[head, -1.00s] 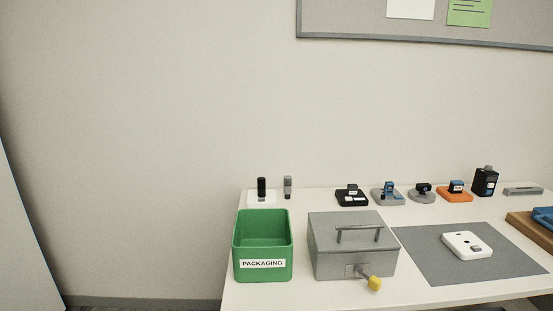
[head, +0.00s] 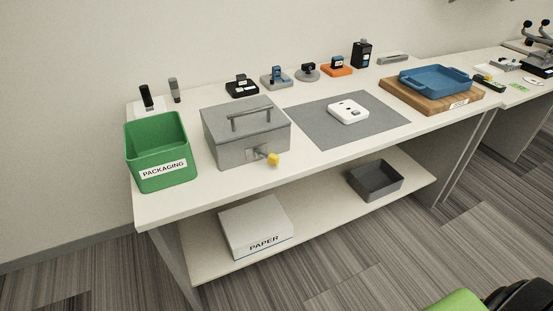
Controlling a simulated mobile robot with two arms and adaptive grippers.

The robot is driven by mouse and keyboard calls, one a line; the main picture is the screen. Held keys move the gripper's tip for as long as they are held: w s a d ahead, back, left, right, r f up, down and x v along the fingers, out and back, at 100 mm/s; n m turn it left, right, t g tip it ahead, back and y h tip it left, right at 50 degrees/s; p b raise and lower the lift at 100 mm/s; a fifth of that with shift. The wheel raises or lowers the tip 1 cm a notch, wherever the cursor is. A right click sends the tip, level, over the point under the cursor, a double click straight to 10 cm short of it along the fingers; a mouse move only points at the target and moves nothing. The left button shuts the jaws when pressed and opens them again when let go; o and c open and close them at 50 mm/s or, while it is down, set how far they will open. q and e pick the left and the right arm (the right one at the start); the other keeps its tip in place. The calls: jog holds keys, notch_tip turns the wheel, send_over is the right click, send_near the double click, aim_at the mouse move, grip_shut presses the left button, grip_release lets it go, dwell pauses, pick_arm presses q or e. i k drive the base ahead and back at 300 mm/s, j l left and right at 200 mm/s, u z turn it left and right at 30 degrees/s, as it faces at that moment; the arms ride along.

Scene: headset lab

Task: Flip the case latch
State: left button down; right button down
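A grey metal case (head: 240,134) with a bar handle on its lid stands on the white table (head: 219,188), left of the grey mat. Its lid looks closed. The latch (head: 264,156) is on the case's front face, a small plate with a short lever. The lever ends in a yellow knob (head: 273,160) that sticks out to the front right. Neither of my grippers shows in the head view.
A green packaging bin (head: 162,178) stands close to the case's left. A white device (head: 348,112) lies on the grey mat (head: 376,127). A blue tray (head: 437,79) sits on a wooden board at right. A green chair (head: 459,302) shows at bottom right.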

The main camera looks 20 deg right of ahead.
aim_at(273, 159)
jog(key=l+u, duration=0.1)
jog(key=l, duration=2.05)
